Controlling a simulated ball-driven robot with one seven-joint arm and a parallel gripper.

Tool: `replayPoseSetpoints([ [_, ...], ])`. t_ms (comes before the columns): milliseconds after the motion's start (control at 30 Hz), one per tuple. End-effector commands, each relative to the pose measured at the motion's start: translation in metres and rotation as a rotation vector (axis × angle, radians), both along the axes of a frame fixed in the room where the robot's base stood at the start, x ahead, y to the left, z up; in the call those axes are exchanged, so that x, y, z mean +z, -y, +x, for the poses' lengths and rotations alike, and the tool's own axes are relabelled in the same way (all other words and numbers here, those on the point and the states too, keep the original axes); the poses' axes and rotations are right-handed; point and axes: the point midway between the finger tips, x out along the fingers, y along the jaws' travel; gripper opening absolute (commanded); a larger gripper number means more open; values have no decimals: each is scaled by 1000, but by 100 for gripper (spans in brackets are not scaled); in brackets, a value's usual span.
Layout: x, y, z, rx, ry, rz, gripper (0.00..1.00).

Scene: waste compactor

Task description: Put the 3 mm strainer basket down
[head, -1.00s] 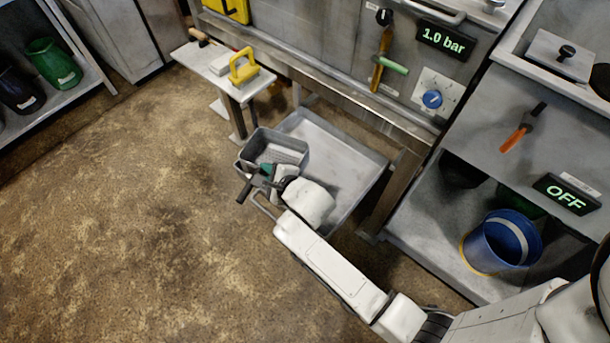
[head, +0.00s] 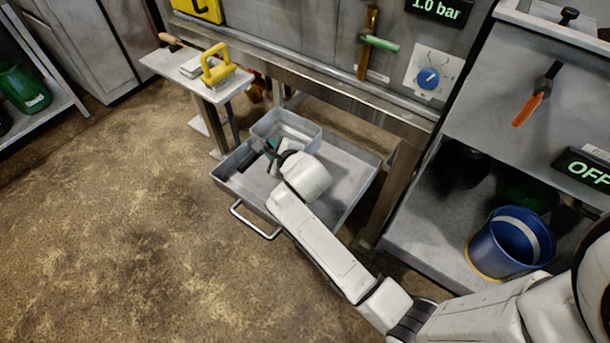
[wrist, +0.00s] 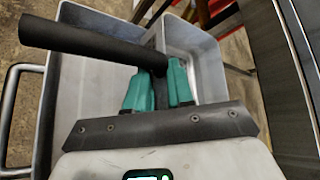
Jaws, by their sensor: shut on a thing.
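The grey strainer basket (head: 288,119) is over or inside the back left part of the low grey tray (head: 348,168). I cannot tell whether its bottom touches the tray floor. My gripper (head: 271,150) is at the basket's near side, partly hidden by my white wrist. In the wrist view, the teal fingers of my gripper (wrist: 158,88) are shut on the basket's black handle (wrist: 90,43). The basket's underside is hidden.
The tray's wire handle (head: 252,224) sticks out at the front. A steel table leg (head: 385,190) is close on the right. A blue bucket (head: 510,243) stands on the right shelf.

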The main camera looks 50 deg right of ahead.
Motion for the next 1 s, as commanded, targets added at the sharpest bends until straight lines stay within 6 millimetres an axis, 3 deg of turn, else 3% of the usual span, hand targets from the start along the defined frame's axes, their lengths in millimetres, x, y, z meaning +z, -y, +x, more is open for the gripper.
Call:
replayPoseSetpoints([
  [167, -16, 21, -36, -4, 1, 1, 0],
  [400, -56, 36, -60, 0, 2, -1, 0],
  [667, -69, 41, -69, 1, 3, -2, 0],
  [900, -101, 44, -73, 3, 2, -3, 0],
  [1000, -106, 44, -73, 3, 3, -3, 0],
])
